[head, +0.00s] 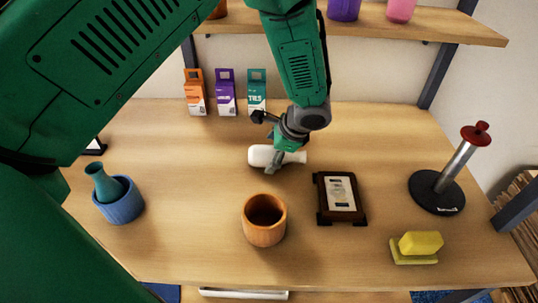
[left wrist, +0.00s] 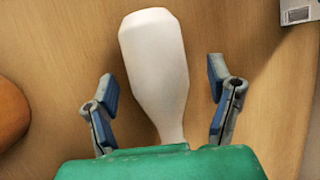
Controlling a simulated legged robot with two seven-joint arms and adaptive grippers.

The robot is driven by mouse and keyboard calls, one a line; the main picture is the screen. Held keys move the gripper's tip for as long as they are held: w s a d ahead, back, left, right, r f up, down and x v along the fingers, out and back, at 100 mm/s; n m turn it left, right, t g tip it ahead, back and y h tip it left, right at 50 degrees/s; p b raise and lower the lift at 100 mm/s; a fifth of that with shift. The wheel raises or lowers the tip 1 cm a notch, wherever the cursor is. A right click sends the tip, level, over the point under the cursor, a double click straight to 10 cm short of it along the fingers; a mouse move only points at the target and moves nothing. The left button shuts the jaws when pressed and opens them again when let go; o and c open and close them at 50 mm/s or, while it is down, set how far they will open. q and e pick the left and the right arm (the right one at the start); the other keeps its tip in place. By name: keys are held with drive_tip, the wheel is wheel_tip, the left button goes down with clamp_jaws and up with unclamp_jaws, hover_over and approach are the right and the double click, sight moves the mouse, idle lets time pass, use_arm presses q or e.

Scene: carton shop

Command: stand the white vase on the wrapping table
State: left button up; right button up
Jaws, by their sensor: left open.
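The white vase (head: 262,156) lies on its side on the wrapping table (head: 185,215), near the middle. Its wide body points left and its narrow neck points right in the head view. My left gripper (head: 272,160) is over the vase, coming down from above. In the left wrist view the vase (left wrist: 155,65) lies between the two spread fingers of the left gripper (left wrist: 162,92), with a gap on each side. The fingers are open and do not appear to touch it. The end of the neck is hidden behind the green gripper body. My right gripper is not in view.
An orange-brown cup (head: 264,222) stands in front of the vase. A blue pot (head: 122,205) holding a teal vase is left. Small cartons (head: 226,95) stand behind.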

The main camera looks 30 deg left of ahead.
use_arm(q)
drive_tip(key=shift+x, duration=0.9)
drive_tip(key=shift+d, duration=0.4)
drive_tip(key=shift+c, duration=0.5)
drive_tip(key=c, duration=1.3)
drive_tip(key=shift+a, duration=0.25)
drive_tip(key=shift+c, duration=0.8)
